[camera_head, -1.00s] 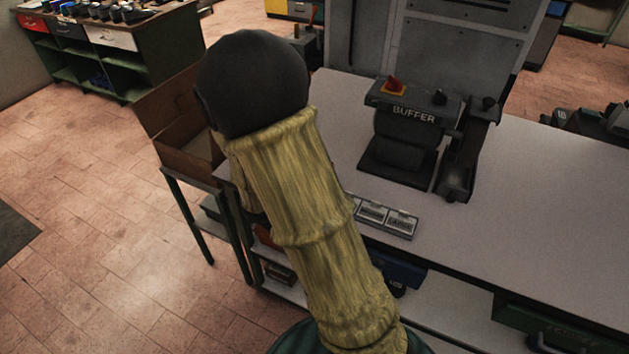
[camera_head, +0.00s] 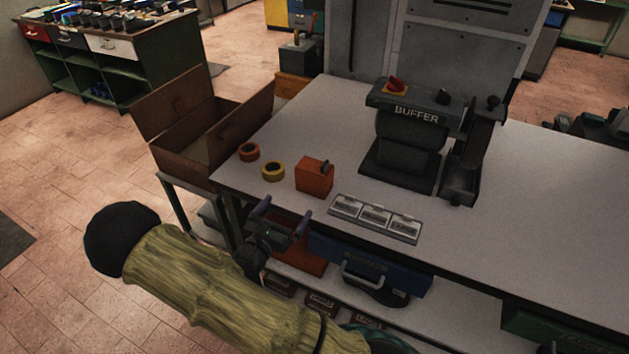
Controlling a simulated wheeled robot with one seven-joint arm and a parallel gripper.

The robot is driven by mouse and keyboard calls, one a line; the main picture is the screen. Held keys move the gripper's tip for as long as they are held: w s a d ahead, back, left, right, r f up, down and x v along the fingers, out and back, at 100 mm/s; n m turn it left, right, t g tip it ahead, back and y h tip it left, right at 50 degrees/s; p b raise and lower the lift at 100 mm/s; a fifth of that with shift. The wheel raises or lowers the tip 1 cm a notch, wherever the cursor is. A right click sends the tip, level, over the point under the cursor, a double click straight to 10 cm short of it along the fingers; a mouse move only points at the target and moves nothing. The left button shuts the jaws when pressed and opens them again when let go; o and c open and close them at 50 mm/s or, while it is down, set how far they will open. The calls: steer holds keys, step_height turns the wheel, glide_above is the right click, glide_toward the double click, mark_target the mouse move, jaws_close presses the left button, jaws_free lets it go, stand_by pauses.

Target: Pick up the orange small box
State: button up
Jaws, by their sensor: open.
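The orange small box (camera_head: 314,178) stands upright on the grey workbench top (camera_head: 290,125), near its front left part. It has a small dark piece on its top right. My gripper (camera_head: 283,217) is at the front edge of the bench, in front of the box and a little to its left. Its two purple-tipped fingers are apart and point toward the bench. Nothing shows between them, and they do not touch the box. My arm reaches in from the bottom of the view.
Two tape rolls, one red-orange (camera_head: 249,152) and one yellow (camera_head: 272,171), lie left of the box. The buffer machine (camera_head: 405,135) stands behind right. An open brown carton (camera_head: 205,130) adjoins the bench's left end.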

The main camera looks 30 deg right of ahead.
mark_target(310, 176)
steer(key=shift+d, duration=0.1)
steer(key=p+x, duration=0.3)
steer(key=x, duration=0.9)
steer(key=shift+w+p, duration=0.1)
steer(key=shift+p, duration=0.3)
steer(key=shift+w+d+r+p, duration=0.15)
steer(key=shift+w+d+p, duration=0.05)
steer(key=shift+d+p, duration=0.1)
steer(key=p+x, duration=0.2)
steer(key=x, duration=0.1)
steer(key=shift+w+d+r, duration=0.1)
steer(key=shift+d+r, duration=0.05)
steer(key=shift+r, duration=0.05)
steer(key=shift+w+d+f, duration=0.1)
steer(key=shift+w+d, duration=0.25)
steer(key=shift+d, duration=0.05)
steer(key=shift+c, duration=0.2)
